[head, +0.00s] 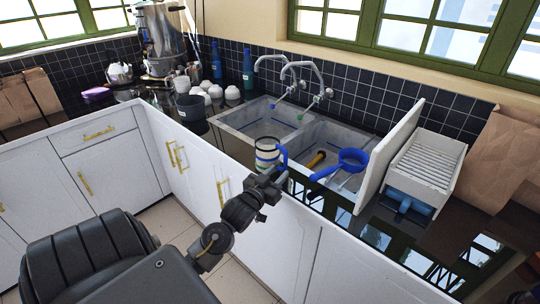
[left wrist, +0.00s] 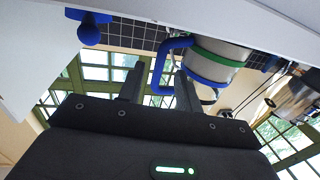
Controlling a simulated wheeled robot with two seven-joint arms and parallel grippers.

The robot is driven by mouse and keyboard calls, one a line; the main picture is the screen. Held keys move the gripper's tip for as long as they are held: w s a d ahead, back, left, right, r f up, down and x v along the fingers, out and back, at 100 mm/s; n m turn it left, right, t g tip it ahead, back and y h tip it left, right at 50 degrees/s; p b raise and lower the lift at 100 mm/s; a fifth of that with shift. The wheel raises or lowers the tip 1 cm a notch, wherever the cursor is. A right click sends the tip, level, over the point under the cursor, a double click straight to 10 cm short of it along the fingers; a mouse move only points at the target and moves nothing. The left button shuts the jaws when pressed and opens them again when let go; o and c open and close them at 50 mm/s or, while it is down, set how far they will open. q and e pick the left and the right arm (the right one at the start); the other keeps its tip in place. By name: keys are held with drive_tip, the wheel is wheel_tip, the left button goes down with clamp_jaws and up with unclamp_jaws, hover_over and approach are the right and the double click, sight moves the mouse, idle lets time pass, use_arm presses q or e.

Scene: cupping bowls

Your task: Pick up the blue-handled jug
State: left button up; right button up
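The blue-handled jug (head: 266,158) is pale with coloured bands. It stands at the front edge of the sink, its blue handle (head: 283,155) toward the right. In the left wrist view the jug (left wrist: 222,58) appears upside down with a green band, and its handle (left wrist: 160,72) hangs near the fingers. My left gripper (head: 270,179) is just in front of the jug, close to the handle. Its two fingers (left wrist: 160,92) are apart, with the handle's end appearing in the gap; I see no clear contact. My right gripper is not in view.
A blue-handled pan (head: 352,160) lies over the right sink basin. A white board (head: 388,155) leans beside a dish rack (head: 425,165). A dark cup (head: 190,107) and white cups stand left of the sink. Two taps rise behind it. White cabinet fronts lie below the counter.

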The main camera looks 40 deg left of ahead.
sight(284, 166)
use_arm(q)
drive_tip(key=shift+w+a, duration=0.15)
drive_tip(key=shift+w, duration=0.65)
drive_tip(key=w, duration=0.1)
drive_tip(key=w+p, duration=0.1)
drive_tip(key=w, duration=0.1)
drive_tip(key=w+a, duration=0.1)
drive_tip(key=shift+w+f, duration=0.15)
drive_tip(key=shift+f, duration=0.15)
clamp_jaws()
drive_tip(key=shift+r, duration=0.1)
